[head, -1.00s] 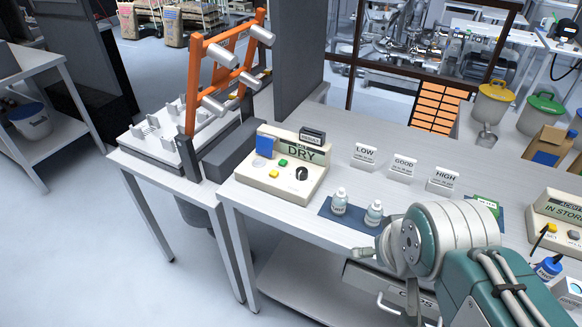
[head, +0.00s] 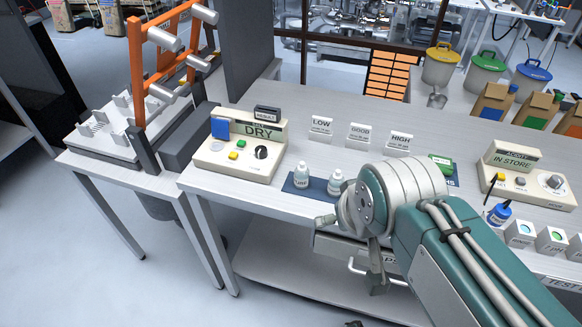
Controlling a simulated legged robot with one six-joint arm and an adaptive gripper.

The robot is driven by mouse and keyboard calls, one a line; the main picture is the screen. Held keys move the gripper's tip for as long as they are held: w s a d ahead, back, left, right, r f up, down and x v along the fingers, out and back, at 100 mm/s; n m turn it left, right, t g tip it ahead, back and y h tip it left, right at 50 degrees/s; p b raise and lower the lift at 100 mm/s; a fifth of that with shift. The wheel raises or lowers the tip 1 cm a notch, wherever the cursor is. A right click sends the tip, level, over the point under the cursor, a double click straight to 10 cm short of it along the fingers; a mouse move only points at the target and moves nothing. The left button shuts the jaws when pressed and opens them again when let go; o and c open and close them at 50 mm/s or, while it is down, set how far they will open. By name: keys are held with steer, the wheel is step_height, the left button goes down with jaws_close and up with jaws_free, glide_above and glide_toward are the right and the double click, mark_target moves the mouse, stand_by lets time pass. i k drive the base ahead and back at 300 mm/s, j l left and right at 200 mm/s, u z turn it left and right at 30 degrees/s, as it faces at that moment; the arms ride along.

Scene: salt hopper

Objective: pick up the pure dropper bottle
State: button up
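Two small pale dropper bottles stand upright on a dark blue mat (head: 316,190) near the front edge of the bench. The left bottle (head: 301,176) shows whole; the right bottle (head: 336,182) stands close to my arm. Their labels are too small to read surely, so I cannot tell which one is pure. My gripper (head: 352,243) is low in front of the bench edge, below and right of the bottles and apart from them. It is partly hidden by my wrist, and its opening does not show clearly.
A DRY meter box (head: 240,145) stands left of the mat. LOW (head: 321,128), GOOD (head: 360,135) and HIGH (head: 398,143) cards stand behind. An IN STORE box (head: 525,172) and a blue bottle (head: 498,213) are at right. An orange rack (head: 137,75) is at left.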

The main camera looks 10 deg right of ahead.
mark_target(301, 173)
steer(key=k+j+z, duration=0.25)
steer(key=j, duration=0.15)
steer(key=j+z, duration=0.25)
steer(key=j, duration=0.2)
steer(key=k+j+z, duration=0.5)
steer(key=j, duration=0.2)
